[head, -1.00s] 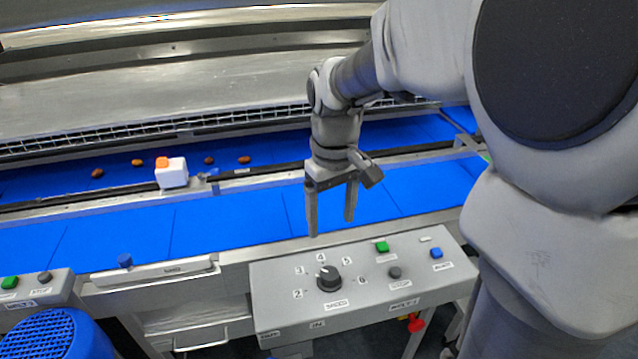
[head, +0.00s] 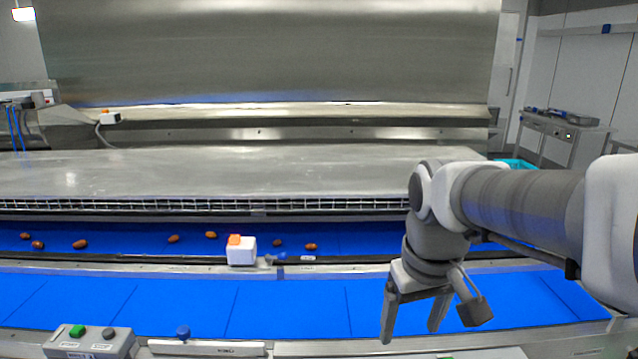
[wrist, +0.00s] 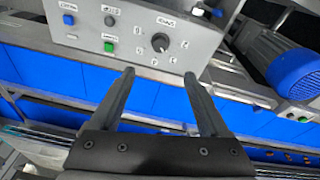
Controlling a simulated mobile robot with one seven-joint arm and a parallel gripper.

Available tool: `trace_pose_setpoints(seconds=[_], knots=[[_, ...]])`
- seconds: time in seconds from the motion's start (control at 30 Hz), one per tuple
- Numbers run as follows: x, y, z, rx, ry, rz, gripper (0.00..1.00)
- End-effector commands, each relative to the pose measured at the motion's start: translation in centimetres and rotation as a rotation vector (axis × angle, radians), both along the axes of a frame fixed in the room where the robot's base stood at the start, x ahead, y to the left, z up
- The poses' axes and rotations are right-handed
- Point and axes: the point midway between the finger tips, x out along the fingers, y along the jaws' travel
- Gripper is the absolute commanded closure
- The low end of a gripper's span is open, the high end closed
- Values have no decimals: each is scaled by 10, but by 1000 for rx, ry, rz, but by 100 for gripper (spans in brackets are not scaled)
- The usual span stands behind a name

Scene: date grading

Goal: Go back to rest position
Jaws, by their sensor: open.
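My gripper (head: 412,332) is open and empty, with its two fingers pointing down over the front blue belt (head: 290,308) at the right in the head view. In the wrist view my gripper (wrist: 158,75) shows its fingers spread apart with nothing between them. The fingers look clear of the panel and the knob.
Several brown dates (head: 80,244) lie on the rear blue belt (head: 350,238). A white box with an orange top (head: 241,250) stands on the rail between the belts. A small button box (head: 90,342) is at lower left. A side table (head: 565,125) stands at back right.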

Motion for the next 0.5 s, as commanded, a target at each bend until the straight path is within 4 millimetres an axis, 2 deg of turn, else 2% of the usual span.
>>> trace_pose_setpoints(seconds=[0.1,0.3,0.5], knots=[[-25,0,9,8,-86,-44,21],[-61,0,12,38,-214,-113,21],[-82,0,10,66,-297,-158,21]])
